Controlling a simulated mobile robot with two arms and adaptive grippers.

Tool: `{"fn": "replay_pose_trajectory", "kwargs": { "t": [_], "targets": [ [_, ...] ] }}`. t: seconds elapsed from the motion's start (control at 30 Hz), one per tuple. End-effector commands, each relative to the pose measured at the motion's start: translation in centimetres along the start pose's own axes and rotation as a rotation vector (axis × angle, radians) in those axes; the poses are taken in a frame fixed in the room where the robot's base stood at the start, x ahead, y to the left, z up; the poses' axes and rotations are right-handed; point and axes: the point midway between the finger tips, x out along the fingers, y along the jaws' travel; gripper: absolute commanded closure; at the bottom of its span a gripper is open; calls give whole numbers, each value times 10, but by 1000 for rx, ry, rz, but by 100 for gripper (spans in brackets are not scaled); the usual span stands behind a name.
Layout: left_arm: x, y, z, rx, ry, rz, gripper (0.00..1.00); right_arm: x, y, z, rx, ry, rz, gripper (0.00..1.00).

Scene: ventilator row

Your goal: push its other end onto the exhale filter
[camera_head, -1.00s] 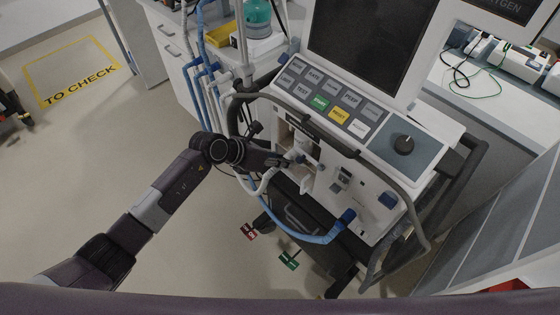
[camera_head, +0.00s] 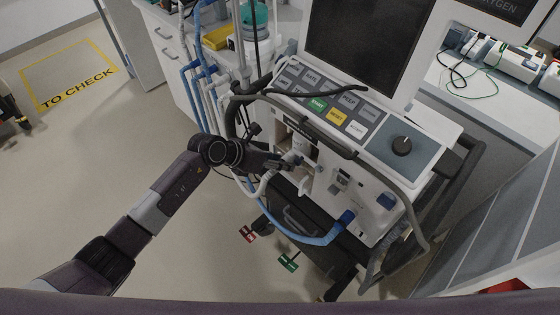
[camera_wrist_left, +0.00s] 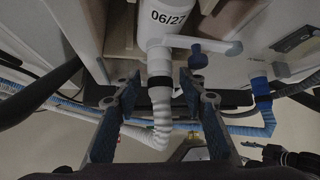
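The exhale filter (camera_wrist_left: 160,45) is a white cylinder marked 06/27 in the left wrist view, with a white side arm. A white corrugated hose (camera_wrist_left: 162,130) hangs below it. The hose's black cuff (camera_wrist_left: 159,82) meets the filter's lower end; I cannot tell how firmly it is seated. My left gripper (camera_wrist_left: 157,88) is open, one finger on each side of the cuff, with gaps visible. In the head view my left gripper (camera_head: 284,163) is at the ventilator's front recess, partly covering the filter, and the white hose (camera_head: 263,184) curves below. My right gripper is not in view.
A blue hose (camera_head: 318,239) runs to a blue connector (camera_head: 346,217) right of the recess. A grey rail (camera_head: 395,180) bounds the ventilator front. A dark thin tube (camera_head: 325,92) crosses the keypad.

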Motion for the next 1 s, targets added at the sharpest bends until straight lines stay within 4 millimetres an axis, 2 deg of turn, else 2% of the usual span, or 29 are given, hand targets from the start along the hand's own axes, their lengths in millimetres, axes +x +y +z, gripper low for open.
{"fn": "replay_pose_trajectory", "kwargs": {
  "t": [0.33,0.47,1.0],
  "targets": [
    [-1,0,0,0,1,-1,58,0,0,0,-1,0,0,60],
    [-10,0,0,1,-2,0,58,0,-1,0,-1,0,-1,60],
    [-107,2,0,0,1,2,58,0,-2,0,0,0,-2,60]
  ]
}}
